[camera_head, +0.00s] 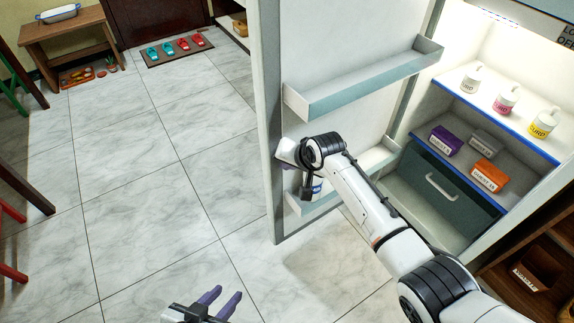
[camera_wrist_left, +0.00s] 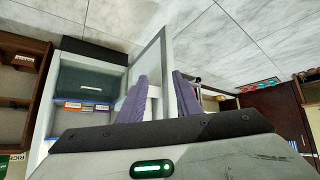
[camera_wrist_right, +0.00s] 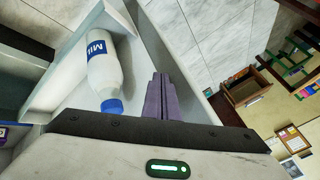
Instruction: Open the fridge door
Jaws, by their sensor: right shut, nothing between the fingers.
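The fridge door (camera_head: 268,110) stands wide open, swung out to the left of the lit fridge interior (camera_head: 500,75). My right gripper (camera_head: 290,154) is at the inner side of the door, between its upper and lower shelves; its fingers are hidden there. In the right wrist view its fingers (camera_wrist_right: 161,92) are together and empty, beside a milk bottle (camera_wrist_right: 103,70) on a door shelf. My left gripper (camera_head: 222,304) is open and empty over the floor, left of the door. Its spread fingers also show in the left wrist view (camera_wrist_left: 158,95).
Inside the fridge, several curd bottles (camera_head: 505,98) and several small boxes (camera_head: 490,174) stand on shelves above a drawer (camera_head: 437,190). A brown cabinet (camera_head: 545,255) is at the lower right. The tiled floor (camera_head: 150,200) left of the door is clear.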

